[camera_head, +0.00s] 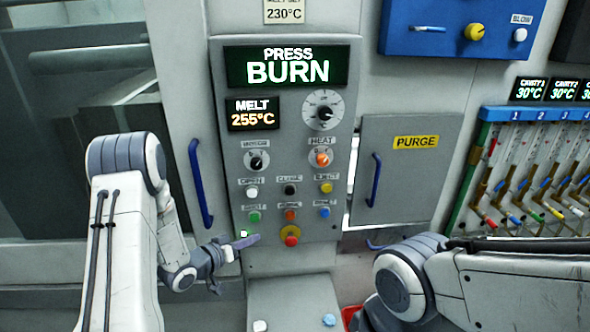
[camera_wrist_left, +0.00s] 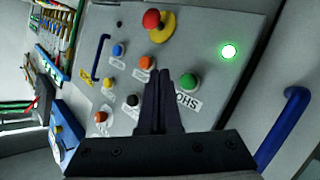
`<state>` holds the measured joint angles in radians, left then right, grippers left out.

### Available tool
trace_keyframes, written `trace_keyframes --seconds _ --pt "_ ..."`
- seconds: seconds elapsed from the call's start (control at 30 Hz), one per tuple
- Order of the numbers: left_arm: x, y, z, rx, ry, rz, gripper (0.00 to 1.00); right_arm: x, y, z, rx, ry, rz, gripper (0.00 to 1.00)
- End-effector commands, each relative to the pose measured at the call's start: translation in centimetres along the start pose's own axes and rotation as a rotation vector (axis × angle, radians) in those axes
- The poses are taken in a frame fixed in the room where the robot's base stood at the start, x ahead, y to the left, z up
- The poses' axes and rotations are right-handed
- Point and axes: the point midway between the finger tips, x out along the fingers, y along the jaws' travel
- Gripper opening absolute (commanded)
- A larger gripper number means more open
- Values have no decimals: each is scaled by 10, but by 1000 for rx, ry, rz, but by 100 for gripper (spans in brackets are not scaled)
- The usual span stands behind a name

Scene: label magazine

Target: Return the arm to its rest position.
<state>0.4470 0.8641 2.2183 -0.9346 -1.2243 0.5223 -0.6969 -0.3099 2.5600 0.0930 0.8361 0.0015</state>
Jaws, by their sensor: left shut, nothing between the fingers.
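My left gripper (camera_head: 248,241) is shut and empty in front of the lower left of the grey control panel (camera_head: 340,75). In the left wrist view its two dark fingers (camera_wrist_left: 162,102) lie together, pointing at the panel, with the green button (camera_wrist_left: 188,82) just right of them. The green button (camera_head: 254,217) shows just above the gripper in the head view. A small lit lamp (camera_wrist_left: 229,51) glows green-white beyond the fingers. The panel's upper display (camera_head: 288,66) reads PRESS BURN, and the MELT display (camera_head: 253,114) reads 255°C. My right arm shows at the right, its gripper out of view.
A blue handle (camera_head: 200,185) stands close to my left arm. A red stop button (camera_head: 291,236) sits right of the gripper. The PURGE door (camera_head: 405,185) has its own blue handle (camera_head: 374,180). Several coloured levers (camera_head: 530,190) stand at the far right.

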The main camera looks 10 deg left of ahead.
Motion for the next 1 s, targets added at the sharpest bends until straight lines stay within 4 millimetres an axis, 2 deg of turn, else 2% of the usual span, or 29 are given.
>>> trace_keyframes --seconds 0.17,0.27,0.37,0.43,0.57,0.73,0.8,0.9,1.0 --pt "19 27 1 127 -125 -75 0 8 1 0 0 0 0 72" --pt "24 57 6 234 -248 -156 0 14 1 1 0 0 0 72" --pt "15 92 15 320 -378 -231 0 21 2 1 0 0 0 72" --pt "1 118 25 366 -470 -269 0 25 2 1 0 0 0 72" --pt "-43 170 53 422 -655 -301 0 33 2 2 0 0 0 72" --pt "-126 233 101 466 -920 -254 0 43 3 2 0 0 0 72" --pt "-160 251 119 478 -1018 -217 0 45 3 2 0 0 0 72" --pt "-199 268 136 492 -1128 -167 0 48 4 2 -1 0 0 72" --pt "-224 277 146 503 -1197 -132 0 49 4 3 -1 0 0 72"
